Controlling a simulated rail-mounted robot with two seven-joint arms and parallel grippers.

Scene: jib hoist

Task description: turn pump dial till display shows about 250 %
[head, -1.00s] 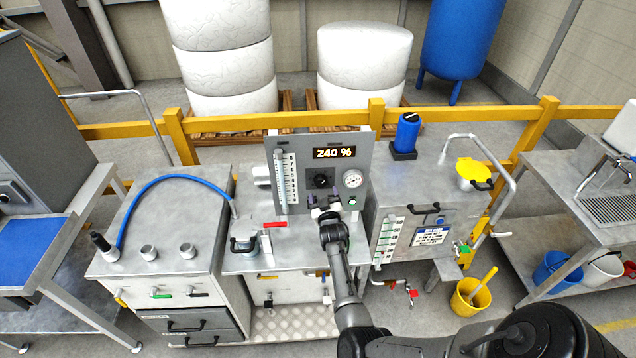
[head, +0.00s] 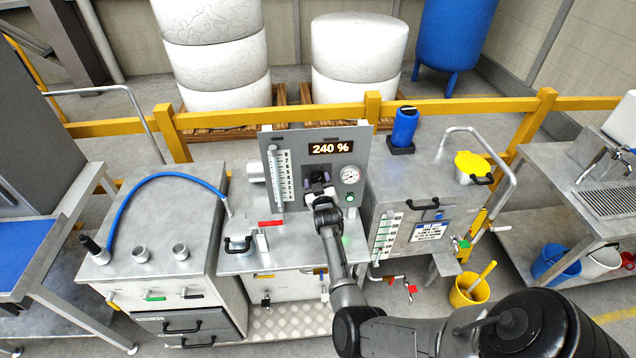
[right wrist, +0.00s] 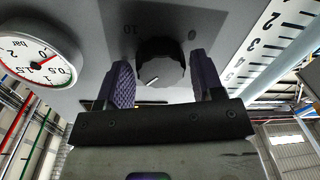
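The pump display (head: 331,148) on the grey panel reads 240 %. The black pump dial (head: 318,175) is below it, partly hidden by my right gripper (head: 319,183). In the right wrist view, the dial (right wrist: 160,64) has a white pointer line and sits between the two purple-padded fingers of the right gripper (right wrist: 163,75). A gap shows between the dial and each finger, so the gripper is open around the dial and not clamped. My left gripper is not in view.
A round gauge (head: 350,175) and a green button (head: 350,197) are close right of the dial. A vertical scale (head: 278,178) stands to its left. A red-handled lever (head: 270,224) is on the bench below the panel.

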